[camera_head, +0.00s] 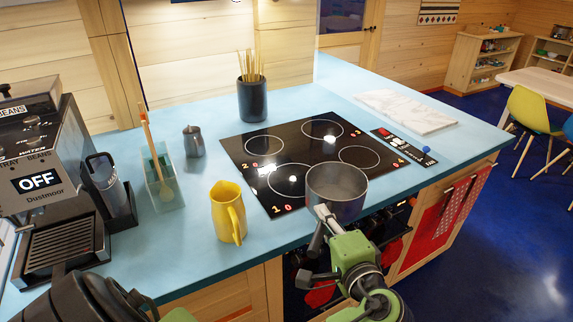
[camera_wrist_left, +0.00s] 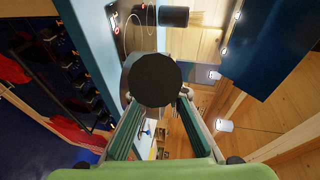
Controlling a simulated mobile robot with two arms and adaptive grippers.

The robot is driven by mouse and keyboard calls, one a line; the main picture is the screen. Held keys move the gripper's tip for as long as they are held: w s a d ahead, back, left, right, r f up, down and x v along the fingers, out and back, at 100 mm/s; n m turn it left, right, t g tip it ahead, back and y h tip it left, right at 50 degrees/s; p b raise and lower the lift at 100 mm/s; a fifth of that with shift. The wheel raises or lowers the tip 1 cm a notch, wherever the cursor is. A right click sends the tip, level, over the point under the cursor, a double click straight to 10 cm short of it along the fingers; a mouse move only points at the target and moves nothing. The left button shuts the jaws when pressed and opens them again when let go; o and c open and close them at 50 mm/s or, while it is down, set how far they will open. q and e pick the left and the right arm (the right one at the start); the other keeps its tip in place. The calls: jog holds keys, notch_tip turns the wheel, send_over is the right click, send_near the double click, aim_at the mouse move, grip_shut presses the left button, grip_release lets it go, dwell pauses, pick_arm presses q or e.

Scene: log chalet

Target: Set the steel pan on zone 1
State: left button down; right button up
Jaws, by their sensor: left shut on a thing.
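The steel pan (camera_head: 338,188) is upright at the front edge of the black cooktop (camera_head: 240,160), its handle toward me. My left gripper (camera_head: 324,230) is shut on the handle. In the left wrist view a dark round shape (camera_wrist_left: 155,80) sits between the fingers, hiding most of what lies beyond. I cannot tell whether the pan touches the cooktop. My right gripper is not in view.
A yellow pitcher (camera_head: 228,212) stands left of the cooktop near the counter's front. A dark utensil pot (camera_head: 253,98) stands behind it, and a marble board (camera_head: 406,110) lies at the right. The other three rings are empty. A coffee machine (camera_head: 50,180) stands at the far left.

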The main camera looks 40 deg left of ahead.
pick_arm(q)
jog(key=w+a+r, duration=0.1)
jog(key=w+a, duration=0.4)
jog(key=a, duration=0.4)
jog(key=w+a+r+n+g+y, duration=0.1)
jog(key=w+a, duration=0.4)
jog(key=a, duration=0.5)
jog(key=shift+b, duration=0.35)
